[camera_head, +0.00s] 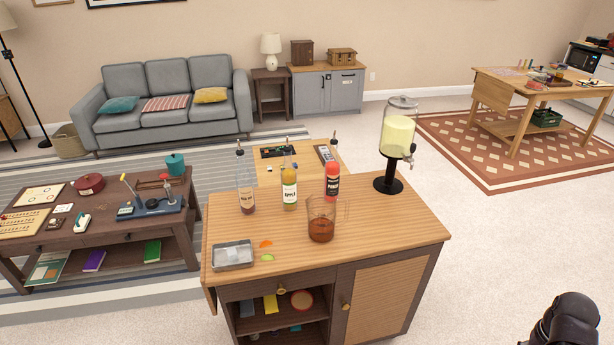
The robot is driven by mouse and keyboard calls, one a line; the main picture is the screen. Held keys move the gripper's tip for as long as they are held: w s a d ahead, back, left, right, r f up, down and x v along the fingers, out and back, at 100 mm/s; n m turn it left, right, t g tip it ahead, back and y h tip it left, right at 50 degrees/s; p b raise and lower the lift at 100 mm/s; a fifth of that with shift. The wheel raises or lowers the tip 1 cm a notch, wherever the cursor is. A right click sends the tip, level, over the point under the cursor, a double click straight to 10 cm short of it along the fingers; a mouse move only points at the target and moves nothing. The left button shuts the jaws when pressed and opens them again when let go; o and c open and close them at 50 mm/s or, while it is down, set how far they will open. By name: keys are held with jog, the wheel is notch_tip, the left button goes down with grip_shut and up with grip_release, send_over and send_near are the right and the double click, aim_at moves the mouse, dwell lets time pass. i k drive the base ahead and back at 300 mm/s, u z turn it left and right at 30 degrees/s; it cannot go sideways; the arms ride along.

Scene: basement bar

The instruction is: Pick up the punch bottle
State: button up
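The punch bottle (332,184) is a red bottle with a label that seems to read PUNCH and a dark pourer on top. It stands upright on the wooden top of the bar cabinet (405,235), near its far edge. A glass pitcher (321,222) with reddish-brown liquid stands just in front of it, close to its base. A yellow bottle (289,190) stands to its left. Only a dark part of my arm shows at the lower right corner, well apart from the bottle. My gripper's fingers are not in view.
A clear bottle (246,190) stands further left. A drink dispenser (397,138) on a black stand is at the right. A metal tray (233,255) and small orange and green pieces lie at the front left. Open floor (500,240) lies right of the cabinet.

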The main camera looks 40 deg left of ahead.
aim_at(332, 167)
jog(key=u, duration=0.4)
jog(key=i, duration=0.55)
jog(key=u, duration=0.25)
